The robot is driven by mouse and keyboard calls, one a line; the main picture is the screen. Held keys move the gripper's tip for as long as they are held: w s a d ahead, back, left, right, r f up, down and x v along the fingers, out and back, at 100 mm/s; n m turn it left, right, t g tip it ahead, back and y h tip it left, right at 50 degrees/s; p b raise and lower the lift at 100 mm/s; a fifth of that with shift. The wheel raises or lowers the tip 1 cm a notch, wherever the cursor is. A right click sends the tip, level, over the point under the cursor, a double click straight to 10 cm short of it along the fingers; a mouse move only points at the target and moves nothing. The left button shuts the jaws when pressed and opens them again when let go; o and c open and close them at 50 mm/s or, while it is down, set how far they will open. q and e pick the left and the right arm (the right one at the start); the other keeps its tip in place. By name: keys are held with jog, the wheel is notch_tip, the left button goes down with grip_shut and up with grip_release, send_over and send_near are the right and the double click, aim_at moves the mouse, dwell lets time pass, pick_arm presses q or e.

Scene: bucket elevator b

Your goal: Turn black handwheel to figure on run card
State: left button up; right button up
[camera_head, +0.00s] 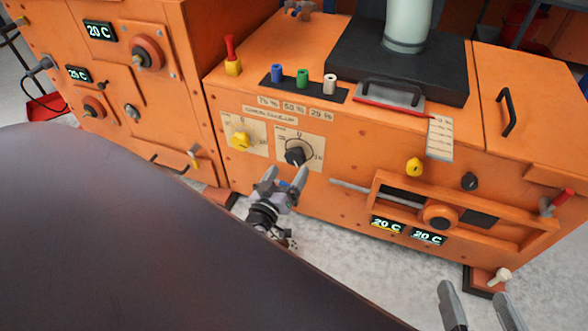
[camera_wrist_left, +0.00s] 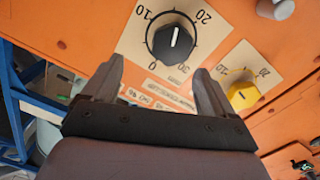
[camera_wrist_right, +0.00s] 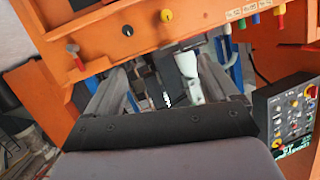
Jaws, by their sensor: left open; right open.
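The black handwheel (camera_head: 295,156) is a round black knob on a cream dial plate on the orange machine's front. In the left wrist view the handwheel (camera_wrist_left: 173,43) has a white line aimed roughly between 10 and 20 on a 0 to 30 scale. My left gripper (camera_head: 285,177) is open just below and in front of it, apart from it; its fingers (camera_wrist_left: 159,68) are empty. A white card (camera_head: 440,139) with several lines hangs at the top front edge; its writing is too small to read. My right gripper (camera_head: 475,296) is open and empty at the lower right.
A yellow handwheel (camera_head: 240,141) on a similar plate is left of the black one. A yellow knob (camera_head: 414,167), a smaller black knob (camera_head: 469,181) and a protruding rail frame (camera_head: 520,236) are to the right. A dark rounded surface fills the lower left.

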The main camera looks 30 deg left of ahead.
aim_at(293, 158)
pick_arm(q)
jog(key=shift+w+a+f+n+y+b, duration=0.3)
jog(key=shift+w+a+f+y+b, duration=0.25)
jog(key=shift+w+a+f, duration=0.15)
jog(key=b+x, duration=0.2)
jog(key=x, duration=0.3)
jog(key=shift+w+d, duration=0.1)
jog(key=shift+w, duration=0.05)
jog(key=shift+w+r+h+b, duration=0.1)
jog(key=shift+w+h+b, duration=0.2)
jog(key=shift+w, duration=0.2)
pick_arm(e)
jog(key=shift+s+d+f+n+t, duration=0.15)
jog(key=shift+s+d+n+t, duration=0.2)
jog(key=shift+d+n+t, duration=0.35)
pick_arm(q)
jog(key=c, duration=1)
